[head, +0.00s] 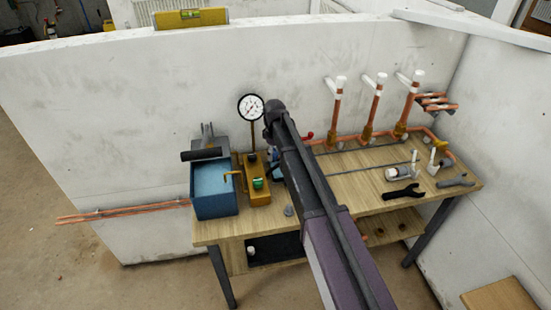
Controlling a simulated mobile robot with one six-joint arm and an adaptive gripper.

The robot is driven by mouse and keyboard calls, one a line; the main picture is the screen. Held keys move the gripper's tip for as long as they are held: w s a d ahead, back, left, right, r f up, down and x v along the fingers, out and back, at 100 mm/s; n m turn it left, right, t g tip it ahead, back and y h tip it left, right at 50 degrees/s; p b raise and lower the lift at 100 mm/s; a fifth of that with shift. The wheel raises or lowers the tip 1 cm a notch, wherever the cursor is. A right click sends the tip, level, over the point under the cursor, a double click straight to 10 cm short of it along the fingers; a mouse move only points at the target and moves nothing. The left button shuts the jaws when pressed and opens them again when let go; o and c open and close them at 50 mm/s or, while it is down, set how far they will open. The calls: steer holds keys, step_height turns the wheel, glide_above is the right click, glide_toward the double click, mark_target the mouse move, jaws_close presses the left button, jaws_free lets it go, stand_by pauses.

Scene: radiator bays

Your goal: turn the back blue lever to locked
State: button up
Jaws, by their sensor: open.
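My arm crosses the middle of the head view and hides part of the bench. A small dark part beside it, which looks like my gripper (269,167), is open, mostly covered by the arm, near the yellow block with the gauge. A small blue piece (276,155) shows at the arm's left edge; I cannot tell whether it is a blue lever or which one. No blue lever can be made out clearly, so its position is hidden. I cannot tell whether my gripper touches anything.
Copper pipes (373,110) rise at the back right, with a red handle (308,136) nearby. White walls enclose the back and right.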

steer(key=shift+f, duration=0.3)
jaws_close()
steer(key=shift+a, duration=0.1)
stand_by(0.4)
